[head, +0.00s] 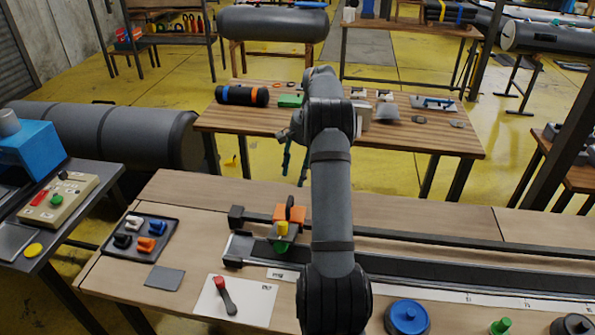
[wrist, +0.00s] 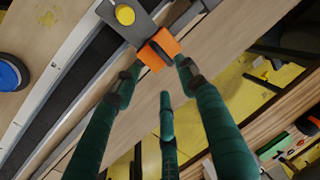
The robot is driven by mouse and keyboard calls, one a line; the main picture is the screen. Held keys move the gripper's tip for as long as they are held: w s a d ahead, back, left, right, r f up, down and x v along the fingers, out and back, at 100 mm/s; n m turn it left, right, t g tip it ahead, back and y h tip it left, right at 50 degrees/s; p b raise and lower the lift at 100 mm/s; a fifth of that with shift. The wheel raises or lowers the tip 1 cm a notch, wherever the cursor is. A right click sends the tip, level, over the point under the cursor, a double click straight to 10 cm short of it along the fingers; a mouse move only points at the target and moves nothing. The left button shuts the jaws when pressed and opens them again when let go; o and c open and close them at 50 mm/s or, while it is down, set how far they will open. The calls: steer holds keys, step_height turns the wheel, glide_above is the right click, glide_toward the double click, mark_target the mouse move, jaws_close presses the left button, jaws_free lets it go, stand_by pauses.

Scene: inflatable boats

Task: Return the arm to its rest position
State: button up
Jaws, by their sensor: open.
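My arm (head: 332,190) rises from the front of the workbench (head: 400,195) and bends over at the top. My gripper (head: 295,162) shows only in part in the head view, as dark green fingers hanging beyond the bench's far edge. In the wrist view, the green fingers of my gripper (wrist: 158,78) are spread apart with nothing between them. An orange block (wrist: 158,48) appears just past the fingertips. In the head view this orange block (head: 289,214) sits on a carriage at the left end of the rail, apart from my gripper.
A black tray of coloured pieces (head: 140,238) and a white sheet with a red-and-black tool (head: 235,300) lie left. A blue round part (head: 407,317) stands at the front right. A second wooden table (head: 385,138) with tools stands behind. Yellow floor shows between the tables.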

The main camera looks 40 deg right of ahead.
mark_target(290, 203)
steer(key=shift+f, duration=0.15)
steer(key=f, duration=0.3)
steer(key=w+a+f, duration=0.1)
steer(key=f, duration=0.7)
steer(key=shift+w+a+f, duration=0.25)
steer(key=shift+w, duration=0.05)
steer(key=shift+s+d, duration=0.35)
steer(key=shift+w+a, duration=0.1)
